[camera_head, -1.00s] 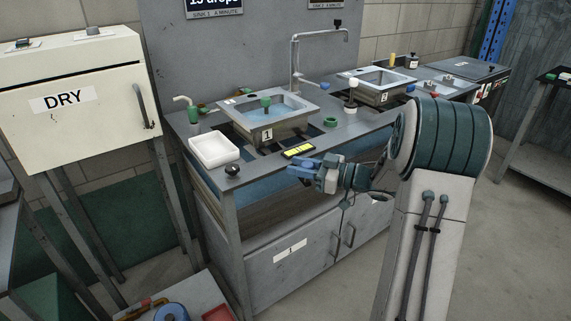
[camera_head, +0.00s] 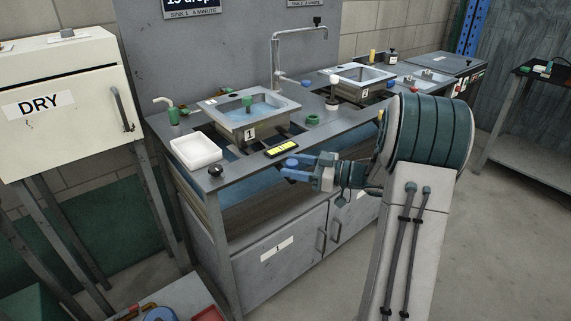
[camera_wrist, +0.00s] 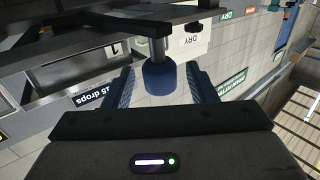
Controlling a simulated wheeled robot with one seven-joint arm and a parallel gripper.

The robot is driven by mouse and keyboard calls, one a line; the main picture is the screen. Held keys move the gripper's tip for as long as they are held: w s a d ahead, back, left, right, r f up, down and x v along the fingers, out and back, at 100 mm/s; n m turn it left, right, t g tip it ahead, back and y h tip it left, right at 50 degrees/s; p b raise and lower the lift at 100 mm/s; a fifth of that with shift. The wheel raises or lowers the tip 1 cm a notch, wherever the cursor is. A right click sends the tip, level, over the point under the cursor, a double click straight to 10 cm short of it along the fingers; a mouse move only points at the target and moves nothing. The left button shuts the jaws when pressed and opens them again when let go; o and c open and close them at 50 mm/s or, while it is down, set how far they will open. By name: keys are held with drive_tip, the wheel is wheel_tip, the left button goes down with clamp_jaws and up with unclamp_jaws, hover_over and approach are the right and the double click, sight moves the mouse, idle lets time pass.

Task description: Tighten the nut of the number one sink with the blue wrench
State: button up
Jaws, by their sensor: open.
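The number one sink (camera_head: 226,123) is a steel basin with blue water, set in the counter and marked with a "1" plate. My gripper (camera_head: 292,168) is in front of the counter edge, below and to the right of this sink. It is open, with its fingers pointing left in the head view. In the wrist view, a blue rounded cap (camera_wrist: 160,77) on a grey stem shows between the spread fingers (camera_wrist: 163,90); I cannot tell whether they touch it. I cannot clearly make out the blue wrench or the nut.
A white tray (camera_head: 196,150), a dark knob (camera_head: 215,170) and a yellow display (camera_head: 283,147) are along the counter's front. A green ring (camera_head: 312,119) lies right of the sink. The "DRY" cabinet (camera_head: 75,135) stands left. Open floor lies right of my arm.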

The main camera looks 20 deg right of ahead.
drive_tip(key=v, duration=1.1)
drive_tip(key=shift+d, duration=0.1)
drive_tip(key=w+a+r+m+t+h+p, duration=0.1)
drive_tip(key=w+r+m+t+h+p, duration=0.2)
drive_tip(key=r+h, duration=0.45)
drive_tip(key=w+a+r+m+t+h+p, duration=0.1)
drive_tip(key=w+r+m+h+p, duration=0.4)
drive_tip(key=h, duration=0.3)
drive_tip(key=s+a+m+g+p, duration=0.1)
drive_tip(key=s+a+g+p, duration=0.1)
drive_tip(key=s, duration=0.7)
drive_tip(key=s+a+m+g+p, duration=0.1)
drive_tip(key=s+a+g, duration=0.4)
drive_tip(key=s, duration=0.5)
drive_tip(key=s+a+f+m+g+p, duration=0.1)
drive_tip(key=s+a+g+p, duration=0.1)
drive_tip(key=s+a+g, duration=0.2)
drive_tip(key=s+a, duration=0.3)
drive_tip(key=s, duration=0.2)
drive_tip(key=shift+s+m+p, duration=0.3)
drive_tip(key=shift+s, duration=0.1)
drive_tip(key=shift+d+f+y, duration=0.1)
drive_tip(key=shift+y, duration=0.15)
